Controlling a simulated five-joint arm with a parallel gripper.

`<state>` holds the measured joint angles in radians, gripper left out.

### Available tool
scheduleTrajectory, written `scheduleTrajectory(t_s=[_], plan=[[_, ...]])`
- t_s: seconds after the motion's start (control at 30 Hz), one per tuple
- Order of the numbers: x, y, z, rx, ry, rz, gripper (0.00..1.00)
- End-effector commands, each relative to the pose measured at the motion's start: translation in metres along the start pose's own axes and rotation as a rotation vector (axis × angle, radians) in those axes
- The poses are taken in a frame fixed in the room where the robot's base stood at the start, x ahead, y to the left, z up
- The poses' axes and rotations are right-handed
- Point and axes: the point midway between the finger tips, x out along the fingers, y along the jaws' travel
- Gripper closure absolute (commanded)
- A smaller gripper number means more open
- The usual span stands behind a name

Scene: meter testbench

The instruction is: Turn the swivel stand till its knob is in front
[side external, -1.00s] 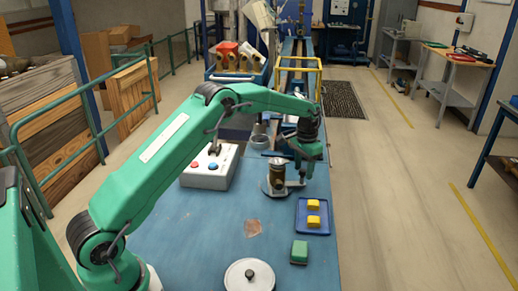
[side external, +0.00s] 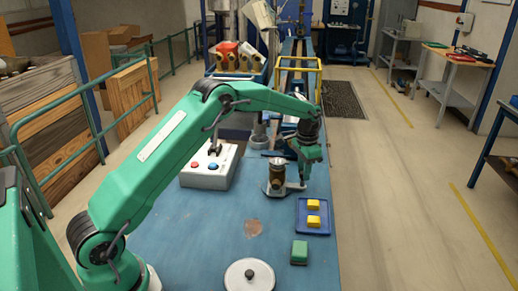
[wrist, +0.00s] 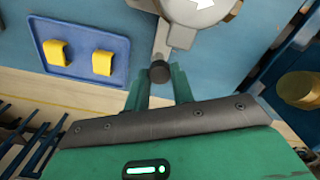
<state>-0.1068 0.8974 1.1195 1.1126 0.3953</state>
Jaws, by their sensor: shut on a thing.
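The swivel stand (side external: 268,190) is a pale metal plate carrying a brass-coloured cylinder (side external: 277,176), near the right side of the blue bench. In the wrist view, a pale disc with a white arrow (wrist: 197,8) is at the top, cut off by the frame edge. A short grey arm runs from it to a dark round knob (wrist: 159,72). My gripper (wrist: 159,88) is shut on the knob, one green finger on each side. In the side view, my gripper (side external: 304,178) is low at the right of the stand and hides the knob.
A blue tray (side external: 300,229) with two yellow blocks (side external: 313,213) lies close on the near side. A green block (side external: 299,252) and a white round lidded thing (side external: 249,275) are nearer. A button box (side external: 207,174) stands left.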

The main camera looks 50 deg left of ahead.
Motion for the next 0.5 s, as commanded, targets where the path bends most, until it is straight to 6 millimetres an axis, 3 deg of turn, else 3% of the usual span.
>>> scheduleTrajectory(t_s=[0.37,0.4,0.5], plan=[[-0.0011,0.0042,0.001,0.045,0.002,-0.001,1.0],[-0.0012,0.0043,0.0011,0.045,0.002,-0.001,0.74],[-0.0009,0.0045,0.0012,0.045,0.001,0.0,0.54]])
